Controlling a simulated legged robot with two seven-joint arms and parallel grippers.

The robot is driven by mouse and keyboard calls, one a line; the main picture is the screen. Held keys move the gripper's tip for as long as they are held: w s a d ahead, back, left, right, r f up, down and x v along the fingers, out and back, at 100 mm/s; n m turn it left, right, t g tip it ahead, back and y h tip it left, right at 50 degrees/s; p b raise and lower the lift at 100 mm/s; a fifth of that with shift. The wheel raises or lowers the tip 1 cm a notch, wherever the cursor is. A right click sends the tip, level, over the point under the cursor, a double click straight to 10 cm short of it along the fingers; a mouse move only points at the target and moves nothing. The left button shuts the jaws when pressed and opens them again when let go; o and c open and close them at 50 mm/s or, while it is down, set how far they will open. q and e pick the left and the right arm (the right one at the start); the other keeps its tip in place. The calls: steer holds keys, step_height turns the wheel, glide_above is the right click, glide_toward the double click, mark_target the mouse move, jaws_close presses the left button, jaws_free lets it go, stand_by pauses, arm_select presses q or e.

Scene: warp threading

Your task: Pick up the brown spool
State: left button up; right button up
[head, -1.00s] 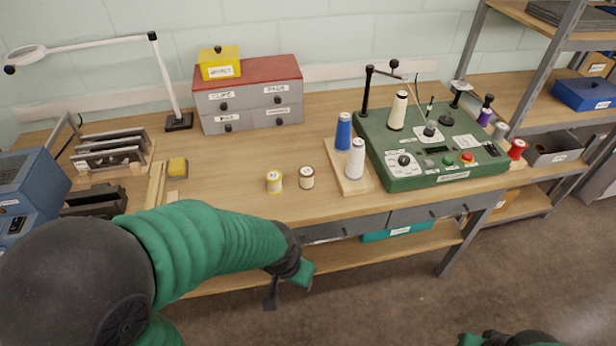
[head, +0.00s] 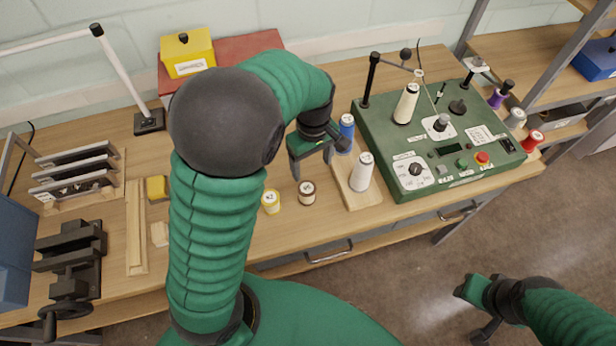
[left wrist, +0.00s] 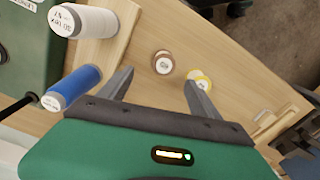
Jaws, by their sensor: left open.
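The brown spool (head: 307,194) stands upright on the wooden table, with a white label on top. It also shows in the left wrist view (left wrist: 163,63), just beyond the fingertips and between their lines. My left gripper (head: 312,170) is open and empty, above the table behind the brown spool and apart from it. In the left wrist view my left gripper (left wrist: 158,80) has its two fingers spread wide. My right gripper (head: 478,308) is at the lower right, away from the table; its jaw state is unclear.
A yellow spool (head: 271,202) stands close left of the brown one. A wooden board (head: 361,199) to the right holds a blue spool (head: 346,130) and a white spool (head: 362,172). A green machine (head: 400,185) stands further right. Drawers behind are partly hidden by my left arm.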

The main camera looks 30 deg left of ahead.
arm_select(q)
glide_above(305, 188)
steer(key=d, duration=0.3)
steer(key=f, duration=0.6)
steer(key=shift+s+f, duration=0.15)
steer(key=shift+s, duration=0.1)
steer(key=f, duration=0.1)
steer(key=a+f, duration=0.1)
steer(key=w+f, duration=0.1)
steer(key=f, duration=0.1)
steer(key=shift+a+f, duration=0.1)
steer(key=shift+a, duration=0.2)
steer(key=f, duration=0.1)
steer(key=a+f, duration=0.1)
steer(key=f, duration=0.2)
steer(key=shift+s+a, duration=0.2)
steer(key=shift+s, duration=0.1)
steer(key=shift+d+f, duration=0.2)
steer(key=shift+f, duration=0.05)
steer(key=shift+w+d, duration=0.15)
steer(key=shift+d, duration=0.4)
steer(key=shift+c, duration=1.8)
steer(key=shift+a, duration=0.45)
steer(key=c, duration=1.1)
steer(key=shift+d, duration=0.1)
arm_select(e)
steer(key=shift+s+d, duration=0.55)
steer(key=shift+d, duration=0.1)
